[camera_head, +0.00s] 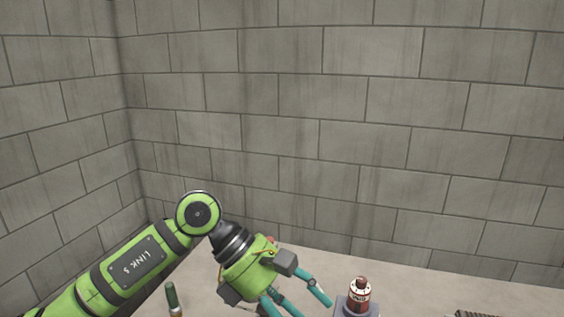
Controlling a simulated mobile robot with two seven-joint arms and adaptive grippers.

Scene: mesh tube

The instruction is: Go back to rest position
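My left gripper (302,304) hangs over the table from my green arm, its teal fingers pointing down and to the right. The fingers are spread apart, and nothing shows between them. Some of the fingers run out of the bottom edge of the view. My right gripper is not in view.
A red and white bottle-like object (359,294) stands on a grey block (343,306) right of the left gripper. A dark green, upright cylindrical object (172,297) is at the lower left. A dark ridged object (478,314) is cut off at the lower right. Grey block walls (370,110) rise behind the pale table (420,292).

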